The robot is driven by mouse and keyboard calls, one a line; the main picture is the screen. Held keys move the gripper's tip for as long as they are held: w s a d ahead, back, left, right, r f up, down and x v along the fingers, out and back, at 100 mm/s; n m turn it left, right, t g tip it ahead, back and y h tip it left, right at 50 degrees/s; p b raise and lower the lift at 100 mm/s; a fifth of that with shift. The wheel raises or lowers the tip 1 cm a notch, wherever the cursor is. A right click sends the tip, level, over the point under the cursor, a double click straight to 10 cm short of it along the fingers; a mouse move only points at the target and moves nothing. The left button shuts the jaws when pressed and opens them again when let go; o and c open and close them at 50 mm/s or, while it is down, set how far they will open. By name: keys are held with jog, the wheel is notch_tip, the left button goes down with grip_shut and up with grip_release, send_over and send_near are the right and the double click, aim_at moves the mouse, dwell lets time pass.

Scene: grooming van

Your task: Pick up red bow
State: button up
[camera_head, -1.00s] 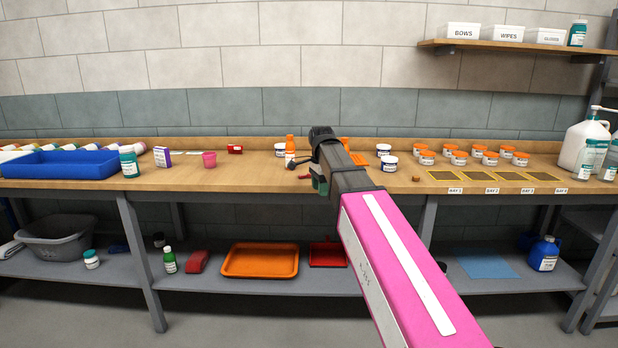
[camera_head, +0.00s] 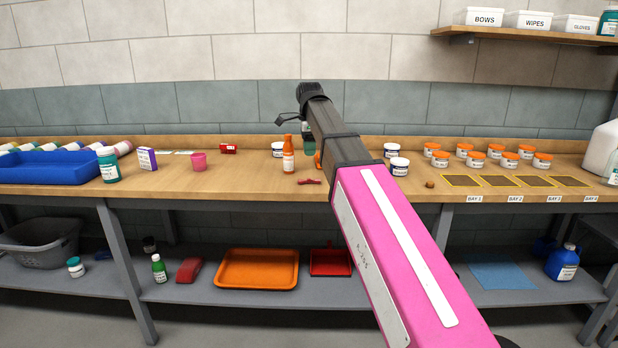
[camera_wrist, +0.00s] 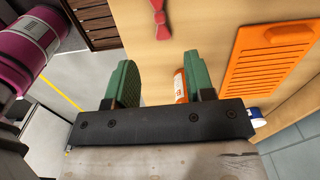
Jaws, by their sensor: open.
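The red bow (camera_head: 309,181) lies flat on the wooden bench, just right of and in front of an orange bottle (camera_head: 288,154). In the wrist view the bow (camera_wrist: 158,18) is at the top, partly cut off by the frame edge. My gripper (camera_wrist: 158,85) is open and empty, its two green fingers apart, with the bow beyond the fingertips. In the head view my arm hides most of the gripper (camera_head: 308,140), which is above the bench behind the bow. The orange bottle (camera_wrist: 180,86) also shows beside the right finger.
An orange slatted thing (camera_wrist: 268,60) lies right of the fingers. White jars (camera_head: 399,166) and several orange-lidded jars (camera_head: 467,150) stand to the right. The bench front between cup and bottle is clear.

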send_over(309, 181)
jog(key=w, duration=0.2)
jog(key=f, duration=0.5)
jog(key=shift+s+f, duration=0.2)
jog(key=shift+f, duration=0.2)
jog(key=shift+s+f, duration=0.2)
jog(key=shift+f, duration=1.05)
jog(key=shift+s+f, duration=0.15)
jog(key=shift+f, duration=1.1)
grip_shut()
